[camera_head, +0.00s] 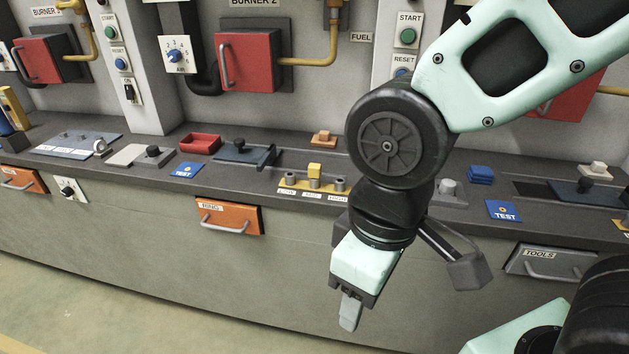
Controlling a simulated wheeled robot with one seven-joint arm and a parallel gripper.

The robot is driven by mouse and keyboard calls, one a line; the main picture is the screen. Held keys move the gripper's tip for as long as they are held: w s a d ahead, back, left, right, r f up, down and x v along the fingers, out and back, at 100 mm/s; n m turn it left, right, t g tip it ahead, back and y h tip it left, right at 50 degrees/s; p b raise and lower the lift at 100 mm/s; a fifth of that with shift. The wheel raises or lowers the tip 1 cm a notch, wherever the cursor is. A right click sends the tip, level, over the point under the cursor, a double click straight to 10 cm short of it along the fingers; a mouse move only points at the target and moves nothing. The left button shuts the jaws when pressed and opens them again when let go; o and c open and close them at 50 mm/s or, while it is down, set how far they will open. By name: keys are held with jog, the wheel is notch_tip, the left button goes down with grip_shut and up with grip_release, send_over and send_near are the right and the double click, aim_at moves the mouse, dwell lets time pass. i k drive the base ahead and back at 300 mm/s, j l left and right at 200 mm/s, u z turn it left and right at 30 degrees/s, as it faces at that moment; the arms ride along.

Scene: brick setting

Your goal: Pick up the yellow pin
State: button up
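The yellow pin (314,169) has a square yellow top and stands upright in the middle of a small labelled rack (311,190) on the counter, with a grey round socket or peg on either side. How deep its lower part sits cannot be seen. My gripper (350,313) points down in front of the counter, below and to the right of the pin and apart from it. I see it side-on, so only one grey finger shows clearly and its opening cannot be judged. I see nothing held in it.
An orange drawer (228,216) is in the front. My arm hides part of the counter right of the rack.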

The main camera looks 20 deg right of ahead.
aim_at(313, 170)
jog(key=i+l+u, duration=0.55)
jog(key=u, duration=0.2)
